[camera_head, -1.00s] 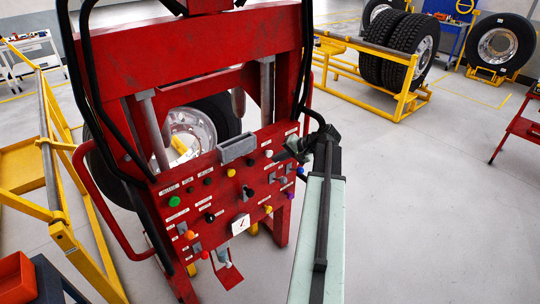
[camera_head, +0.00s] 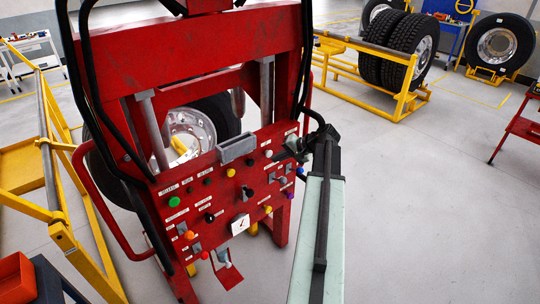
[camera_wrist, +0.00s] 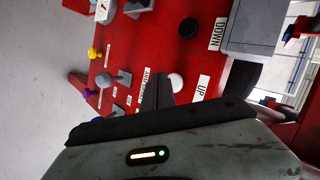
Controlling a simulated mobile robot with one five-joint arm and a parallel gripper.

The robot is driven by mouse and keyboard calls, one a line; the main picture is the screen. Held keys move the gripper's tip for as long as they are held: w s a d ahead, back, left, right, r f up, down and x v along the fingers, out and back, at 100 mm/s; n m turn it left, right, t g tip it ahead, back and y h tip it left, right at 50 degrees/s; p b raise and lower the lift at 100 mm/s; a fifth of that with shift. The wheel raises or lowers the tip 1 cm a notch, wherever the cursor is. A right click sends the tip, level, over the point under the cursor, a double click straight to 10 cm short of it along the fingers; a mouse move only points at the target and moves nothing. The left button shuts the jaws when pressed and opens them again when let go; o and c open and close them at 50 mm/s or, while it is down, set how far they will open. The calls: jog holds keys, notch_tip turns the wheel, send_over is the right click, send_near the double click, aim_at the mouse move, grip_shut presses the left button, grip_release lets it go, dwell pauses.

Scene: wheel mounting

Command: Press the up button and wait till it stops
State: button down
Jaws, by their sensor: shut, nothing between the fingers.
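The red machine's control panel (camera_head: 221,212) carries several coloured buttons, knobs and small levers. The white up button (camera_head: 269,153) sits near the panel's upper right; in the wrist view the white button (camera_wrist: 177,82) is beside the label UP (camera_wrist: 203,86). My gripper (camera_head: 284,154) is shut and empty at the panel's right edge, just right of the white button. In the wrist view my dark fingers (camera_wrist: 160,80) lie close beside the white button. I cannot tell whether they touch it. A black button (camera_wrist: 188,28) is beside the label DOWN (camera_wrist: 217,34).
Small levers (camera_wrist: 118,77) and a purple knob (camera_wrist: 87,93) are close to my gripper. A wheel (camera_head: 190,132) stands behind the red machine. Yellow rails (camera_head: 75,220) run at left, and a yellow tyre rack (camera_head: 405,103) stands back right. Floor at right is clear.

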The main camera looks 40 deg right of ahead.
jog(key=shift+w, duration=0.35)
jog(key=shift+w, duration=0.65)
dwell(0.7)
jog(key=shift+s, duration=1.05)
